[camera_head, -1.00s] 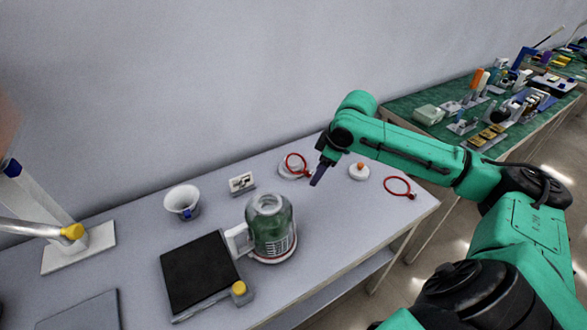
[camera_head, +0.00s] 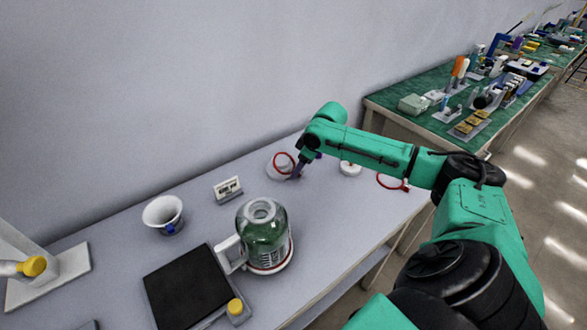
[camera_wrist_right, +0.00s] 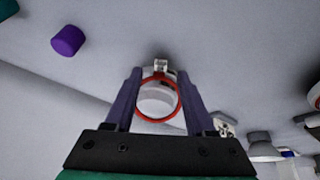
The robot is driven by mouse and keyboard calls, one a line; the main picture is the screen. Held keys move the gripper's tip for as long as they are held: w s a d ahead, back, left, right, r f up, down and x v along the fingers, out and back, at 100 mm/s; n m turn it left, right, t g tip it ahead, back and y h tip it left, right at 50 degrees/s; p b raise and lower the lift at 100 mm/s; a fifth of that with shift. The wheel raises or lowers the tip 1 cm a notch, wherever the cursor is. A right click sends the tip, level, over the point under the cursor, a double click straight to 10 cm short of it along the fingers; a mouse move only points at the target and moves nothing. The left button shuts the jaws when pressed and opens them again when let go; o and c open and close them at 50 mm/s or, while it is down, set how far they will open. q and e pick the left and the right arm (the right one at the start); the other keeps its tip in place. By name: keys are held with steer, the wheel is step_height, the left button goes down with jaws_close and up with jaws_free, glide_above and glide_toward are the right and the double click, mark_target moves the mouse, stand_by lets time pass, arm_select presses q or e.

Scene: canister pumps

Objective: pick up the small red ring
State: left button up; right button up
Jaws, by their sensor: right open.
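A small red ring (camera_head: 274,157) stands out at a white round piece (camera_head: 275,174) near the back of the table. In the right wrist view the ring (camera_wrist_right: 180,102) shows between the two purple fingers, with a white round thing behind it. My right gripper (camera_head: 299,170) is open beside the ring, a finger on each side in the wrist view (camera_wrist_right: 157,76). I cannot tell whether a finger touches it. Another red ring (camera_head: 381,184) lies farther right on the table, partly behind my arm. My left gripper is out of view.
A green glass jar (camera_head: 263,240) stands nearer me, beside a black plate (camera_head: 187,288) with a yellow knob. A white cup (camera_head: 162,212) and a small white block (camera_head: 228,188) are to the left. A white round piece (camera_head: 350,169) is right of my gripper.

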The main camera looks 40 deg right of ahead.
steer(key=shift+w+f, duration=0.2)
steer(key=shift+f, duration=0.1)
jaws_close()
steer(key=shift+r, duration=0.15)
